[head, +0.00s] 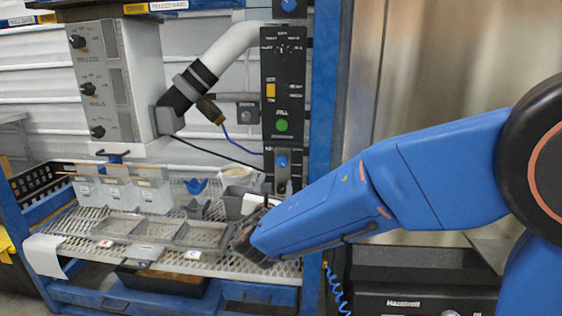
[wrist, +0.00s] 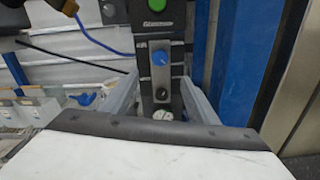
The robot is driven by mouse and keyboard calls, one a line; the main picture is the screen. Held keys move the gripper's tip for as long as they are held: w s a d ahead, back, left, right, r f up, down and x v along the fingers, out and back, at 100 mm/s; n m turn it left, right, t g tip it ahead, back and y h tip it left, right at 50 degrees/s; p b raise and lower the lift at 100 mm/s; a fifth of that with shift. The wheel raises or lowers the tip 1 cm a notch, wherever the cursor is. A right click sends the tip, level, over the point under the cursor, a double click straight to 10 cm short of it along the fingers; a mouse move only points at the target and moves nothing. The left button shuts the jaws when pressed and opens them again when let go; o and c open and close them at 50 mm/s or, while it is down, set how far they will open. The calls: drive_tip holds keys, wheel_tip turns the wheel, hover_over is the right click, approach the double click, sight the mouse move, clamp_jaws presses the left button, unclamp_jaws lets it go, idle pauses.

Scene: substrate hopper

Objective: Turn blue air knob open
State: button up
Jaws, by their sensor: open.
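The blue air knob (head: 282,160) is on the lower part of the black control panel (head: 284,72). In the wrist view the blue knob (wrist: 159,58) shows near the middle, just beyond and between my finger tips, with a white mark on its face. My gripper (wrist: 161,85) is open and empty, with one finger on each side of the panel's lower strip. In the head view my gripper (head: 262,212) is below and left of the knob, partly hidden by my blue arm. I cannot tell whether the fingers touch anything.
A green button (head: 282,126) sits above the knob, and another blue knob (head: 289,5) is at the panel's top. A blue post (head: 325,90) stands close on the right. Clear bins (head: 120,190) and grey trays (head: 160,232) stand on the mesh shelf left.

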sight(281, 163)
drive_tip(key=w, duration=1.7)
drive_tip(key=shift+w+d, duration=0.15)
drive_tip(key=shift+d, duration=0.1)
drive_tip(key=c, duration=1)
